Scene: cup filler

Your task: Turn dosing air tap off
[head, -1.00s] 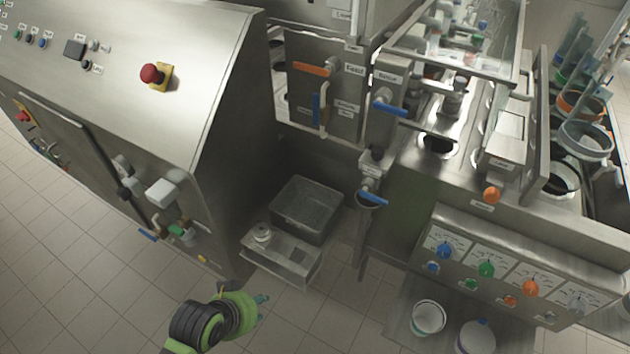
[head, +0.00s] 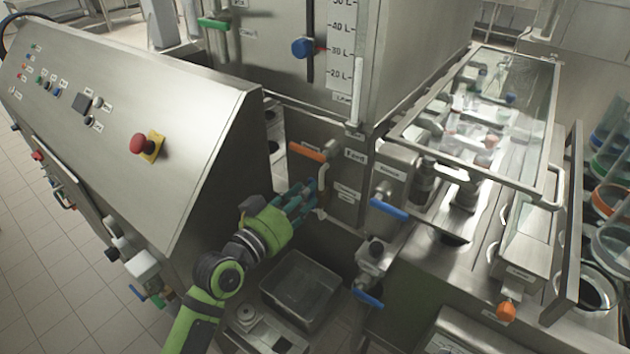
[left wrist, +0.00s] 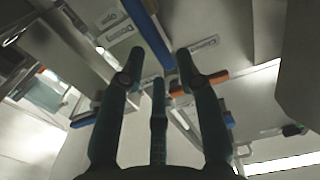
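The blue tap handle (left wrist: 152,35) is a straight bar in the left wrist view, beside labels that seem to read Open, Dosing and Closed. In the head view, my left gripper (head: 308,196) is at the front panel of the filler, just below the orange handle (head: 306,151), and covers most of the blue handle there. In the left wrist view, the dark teal fingers (left wrist: 160,75) are spread, with the blue bar beyond and between them. I cannot tell whether a finger touches it. My right gripper is in neither view.
A control cabinet with a red emergency button (head: 140,144) stands close on the left of my left arm. A grey bin (head: 300,285) lies below the gripper. More blue handles (head: 388,209) stick out to the right. A hopper with a litre scale (head: 340,45) rises above.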

